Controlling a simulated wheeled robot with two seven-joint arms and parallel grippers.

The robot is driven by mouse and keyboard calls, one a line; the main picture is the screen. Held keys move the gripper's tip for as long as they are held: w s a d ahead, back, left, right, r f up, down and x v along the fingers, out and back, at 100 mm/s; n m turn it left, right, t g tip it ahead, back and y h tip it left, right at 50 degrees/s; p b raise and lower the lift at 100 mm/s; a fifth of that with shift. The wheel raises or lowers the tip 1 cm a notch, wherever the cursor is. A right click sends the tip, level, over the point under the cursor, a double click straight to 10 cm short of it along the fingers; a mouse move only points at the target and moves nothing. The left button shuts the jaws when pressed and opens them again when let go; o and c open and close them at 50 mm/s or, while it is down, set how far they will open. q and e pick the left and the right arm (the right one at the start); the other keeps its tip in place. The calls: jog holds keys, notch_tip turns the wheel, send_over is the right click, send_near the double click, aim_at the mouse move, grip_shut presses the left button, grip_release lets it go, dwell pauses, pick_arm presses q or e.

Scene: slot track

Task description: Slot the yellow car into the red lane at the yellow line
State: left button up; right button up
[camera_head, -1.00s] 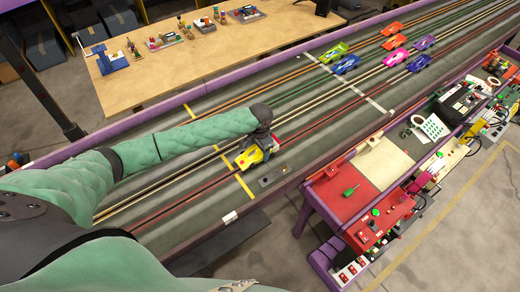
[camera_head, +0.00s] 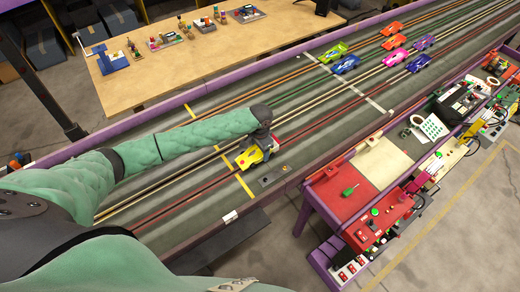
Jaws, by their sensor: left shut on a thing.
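The yellow car (camera_head: 249,157) is at the yellow line (camera_head: 246,187), close to the red lane (camera_head: 190,199) on the near side of the track. My left gripper (camera_head: 262,140) is over the car's rear and shut on it, with the fingers mostly hidden by the wrist and the car. Whether the car's underside sits in the slot cannot be told from this view. My right gripper is not in view.
Several other cars, among them a green car (camera_head: 334,52) and a blue car (camera_head: 346,65), stand farther up the track near a white line (camera_head: 345,82). A cluttered red bench (camera_head: 346,197) borders the track at right.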

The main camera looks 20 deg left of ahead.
pick_arm(q)
jog(key=shift+p, duration=0.35)
jog(key=shift+f+b, duration=0.35)
jog(key=shift+f, duration=0.8)
dwell(0.4)
jog(key=o, duration=1.2)
